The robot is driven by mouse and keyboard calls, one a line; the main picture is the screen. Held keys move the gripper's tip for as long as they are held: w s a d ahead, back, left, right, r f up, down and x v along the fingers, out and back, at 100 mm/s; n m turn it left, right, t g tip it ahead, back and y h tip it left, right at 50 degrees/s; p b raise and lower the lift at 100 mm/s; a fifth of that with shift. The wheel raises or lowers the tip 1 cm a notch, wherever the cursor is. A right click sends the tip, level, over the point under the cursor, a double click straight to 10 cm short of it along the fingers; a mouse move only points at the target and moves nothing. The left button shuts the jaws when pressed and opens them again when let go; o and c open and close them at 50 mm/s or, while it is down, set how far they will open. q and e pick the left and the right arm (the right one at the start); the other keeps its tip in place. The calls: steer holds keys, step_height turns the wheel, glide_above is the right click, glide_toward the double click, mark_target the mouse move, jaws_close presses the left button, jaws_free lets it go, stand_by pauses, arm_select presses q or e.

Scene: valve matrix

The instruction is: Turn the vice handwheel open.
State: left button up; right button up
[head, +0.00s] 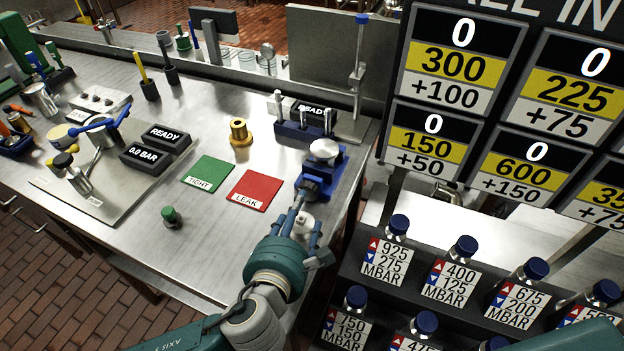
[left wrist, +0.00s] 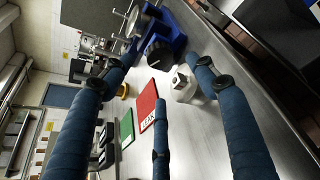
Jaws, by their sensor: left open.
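The blue vice (head: 333,172) stands near the bench's right edge, with a silver round piece on top. Its dark handwheel (head: 308,187) faces the front of the bench. In the left wrist view the vice (left wrist: 180,35) is at the top and the handwheel (left wrist: 157,50) lies beyond the fingertips. My left gripper (head: 302,214) is open just in front of the handwheel, its three fingers spread and pointing at it. In the left wrist view my left gripper (left wrist: 158,76) holds nothing. I cannot tell whether any finger touches the wheel. My right gripper is not in view.
A small white object (left wrist: 183,84) sits on the bench close to the fingers. The red LEAK mat (head: 255,190) and green TIGHT mat (head: 208,173) lie left of the vice. A blue rack (head: 303,131) stands behind it. A bottle shelf (head: 440,265) is at right.

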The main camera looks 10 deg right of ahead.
mark_target(308, 193)
arm_select(q)
steer(key=shift+w+d+f, duration=0.1)
steer(key=shift+w+d, duration=0.05)
steer(key=shift+w, duration=0.25)
steer(key=shift+w+d, duration=0.15)
steer(key=shift+w, duration=0.3)
steer(key=x, duration=0.7)
steer(key=shift+w+d+f+p, duration=0.1)
steer(key=shift+w+p, duration=0.05)
steer(key=shift+p, duration=0.2)
steer(key=shift+w, duration=0.25)
steer(key=shift+d+f, duration=0.1)
steer(key=shift+f, duration=0.05)
